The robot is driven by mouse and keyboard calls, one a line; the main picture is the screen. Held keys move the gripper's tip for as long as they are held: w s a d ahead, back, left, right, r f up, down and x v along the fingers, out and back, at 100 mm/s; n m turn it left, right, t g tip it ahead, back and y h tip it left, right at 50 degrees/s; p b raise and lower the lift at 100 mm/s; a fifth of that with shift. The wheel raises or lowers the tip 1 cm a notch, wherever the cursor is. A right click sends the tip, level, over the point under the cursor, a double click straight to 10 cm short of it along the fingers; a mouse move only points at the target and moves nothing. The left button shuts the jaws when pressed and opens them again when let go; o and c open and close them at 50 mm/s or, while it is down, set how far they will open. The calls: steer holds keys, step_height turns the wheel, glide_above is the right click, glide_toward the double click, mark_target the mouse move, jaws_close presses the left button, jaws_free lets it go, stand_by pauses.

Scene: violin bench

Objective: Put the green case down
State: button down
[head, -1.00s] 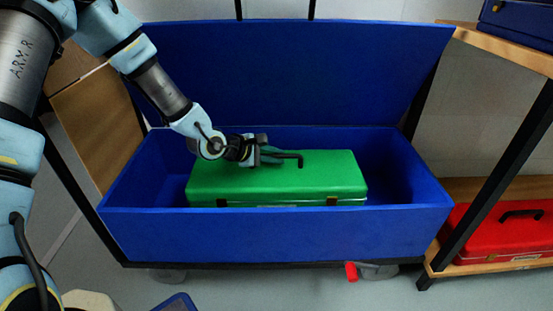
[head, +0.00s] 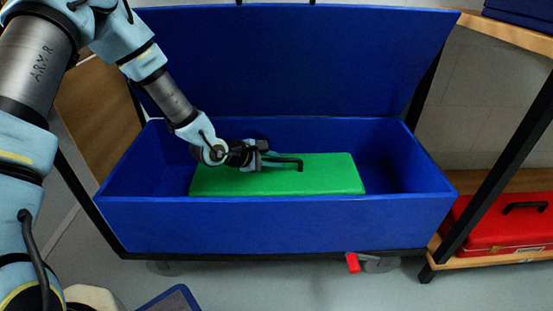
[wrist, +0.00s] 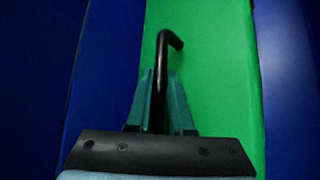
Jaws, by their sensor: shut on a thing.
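The green case (head: 325,176) is inside the open blue bin (head: 280,226), its top face below the bin's front rim line and its lower front hidden by the front wall. My gripper (head: 270,160) is shut on the case's black handle (head: 299,162). In the wrist view, the teal fingers (wrist: 160,100) close around the handle (wrist: 170,42), with the green case (wrist: 215,85) beneath. Whether the case touches the bin floor is hidden.
The bin's raised back panel (head: 290,60) stands behind. Inside the bin there is free room right of the case (head: 385,165). A red case (head: 500,222) sits on a wooden shelf at the right. A red caster pedal (head: 352,262) is below the bin.

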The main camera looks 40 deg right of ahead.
steer(key=shift+d+f, duration=0.1)
steer(key=shift+f, duration=0.15)
steer(key=c, duration=0.8)
jaws_free()
steer(key=shift+f, duration=0.1)
steer(key=shift+r, duration=0.35)
steer(key=p+v, duration=0.4)
steer(key=v, duration=0.8)
steer(key=shift+r, duration=0.25)
